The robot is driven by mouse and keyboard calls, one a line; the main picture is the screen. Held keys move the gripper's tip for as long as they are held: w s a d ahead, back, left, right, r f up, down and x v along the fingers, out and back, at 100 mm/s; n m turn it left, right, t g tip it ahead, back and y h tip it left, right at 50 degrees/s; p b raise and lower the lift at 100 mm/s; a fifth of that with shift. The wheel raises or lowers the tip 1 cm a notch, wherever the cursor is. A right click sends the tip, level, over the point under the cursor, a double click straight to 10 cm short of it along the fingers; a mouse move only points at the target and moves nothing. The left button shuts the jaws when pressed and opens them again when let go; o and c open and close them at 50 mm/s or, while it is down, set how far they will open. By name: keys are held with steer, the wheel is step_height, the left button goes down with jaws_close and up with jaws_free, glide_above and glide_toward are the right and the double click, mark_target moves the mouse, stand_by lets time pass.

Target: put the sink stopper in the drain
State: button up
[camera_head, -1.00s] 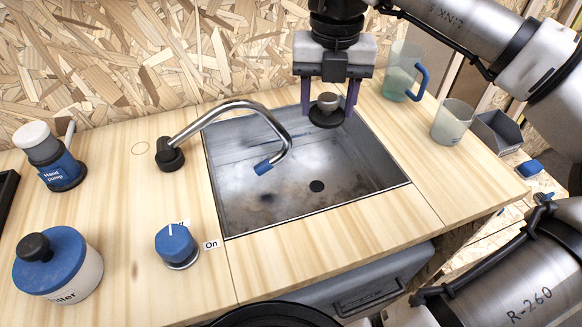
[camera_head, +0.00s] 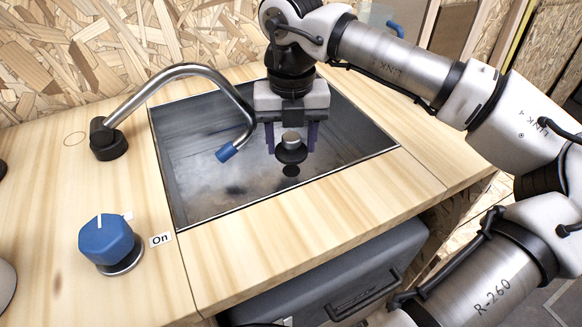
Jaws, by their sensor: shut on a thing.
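The sink stopper (camera_head: 291,154), a dark disc with a grey metal knob on top, is in my gripper (camera_head: 292,139). My gripper points down, with its two purple fingers on either side of the knob. It holds the stopper upright over the sink (camera_head: 205,190), apart from the sink floor. The drain (camera_head: 291,170) is a dark round hole in the sink floor. It shows just below the stopper in the picture; the exact height between them cannot be told.
A curved metal faucet (camera_head: 185,70) with a blue tip (camera_head: 227,152) reaches over the sink, just left of my gripper. A blue knob (camera_head: 108,240) stands on the wooden counter (camera_head: 290,260) at the left front. The counter in front of the sink is clear.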

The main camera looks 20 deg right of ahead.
mark_target(291, 157)
steer(key=shift+f+b, duration=1.2)
steer(key=shift+f, duration=0.85)
steer(key=shift+f, duration=0.15)
steer(key=o, duration=1)
step_height(291, 157, up, 12)
steer(key=shift+r+p, duration=0.2)
steer(key=shift+p, duration=0.55)
